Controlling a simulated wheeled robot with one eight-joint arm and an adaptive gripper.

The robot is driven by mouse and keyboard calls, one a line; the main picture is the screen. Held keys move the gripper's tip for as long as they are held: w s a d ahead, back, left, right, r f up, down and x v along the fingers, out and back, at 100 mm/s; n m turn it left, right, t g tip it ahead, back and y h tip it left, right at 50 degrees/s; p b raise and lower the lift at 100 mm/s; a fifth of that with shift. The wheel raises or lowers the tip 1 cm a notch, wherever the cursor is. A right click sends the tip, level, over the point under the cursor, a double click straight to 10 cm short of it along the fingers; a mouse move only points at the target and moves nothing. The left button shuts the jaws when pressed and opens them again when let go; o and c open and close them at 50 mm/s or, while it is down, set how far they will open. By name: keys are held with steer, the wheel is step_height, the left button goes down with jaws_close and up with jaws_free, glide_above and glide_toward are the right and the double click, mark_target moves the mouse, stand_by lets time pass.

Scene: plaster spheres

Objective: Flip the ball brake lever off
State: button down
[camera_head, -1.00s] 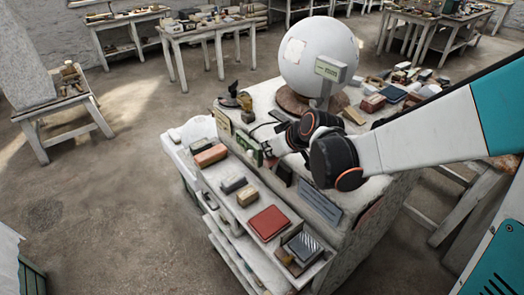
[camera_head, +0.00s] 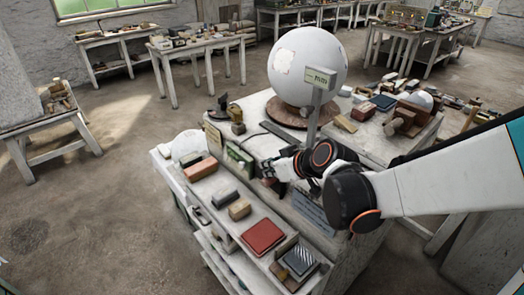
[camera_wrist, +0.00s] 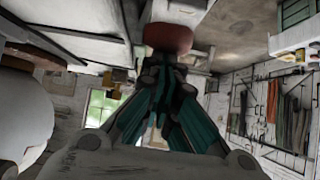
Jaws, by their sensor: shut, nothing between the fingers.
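The large white ball (camera_head: 307,66) rests on a brown round base (camera_head: 300,112) on the workbench (camera_head: 255,107). Part of a pale round form (camera_wrist: 22,115) shows at the left of the wrist view, probably this ball. I cannot pick out the brake lever for certain; a thin dark bar (camera_head: 279,130) lies on the bench in front of the base. My gripper (camera_head: 268,171) is over the bench top, left of my wrist and in front of the ball, near a green box. In the wrist view its dark teal fingers (camera_wrist: 160,65) are together, with nothing visible held.
A grey post with a sign (camera_head: 320,79) stands before the ball. The green box (camera_head: 239,157), bricks (camera_head: 201,168) and a red block (camera_head: 263,236) lie on the bench's left and lower front shelf. Blocks crowd the right side.

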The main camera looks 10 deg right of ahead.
steer(key=shift+s+f, duration=0.25)
step_height(320, 180, up, 3)
steer(key=w+a+p, duration=0.1)
steer(key=w+p, duration=0.1)
steer(key=w, duration=0.1)
steer(key=s+f+p+v, duration=0.1)
steer(key=v, duration=0.8)
steer(key=shift+s+d+p, duration=0.3)
steer(key=shift+r, duration=0.1)
steer(key=s+d+f+m+g+h+b, duration=0.1)
steer(key=s+d+f+m+h+b, duration=0.1)
steer(key=s+f+b, duration=0.3)
steer(key=s+d+f+m+h+b, duration=0.3)
steer(key=s+b, duration=0.4)
steer(key=s, duration=0.3)
step_height(320, 180, down, 3)
steer(key=shift+s+d+r+m+g+h+b, duration=0.3)
steer(key=shift+d+m, duration=0.4)
steer(key=shift+d, duration=0.55)
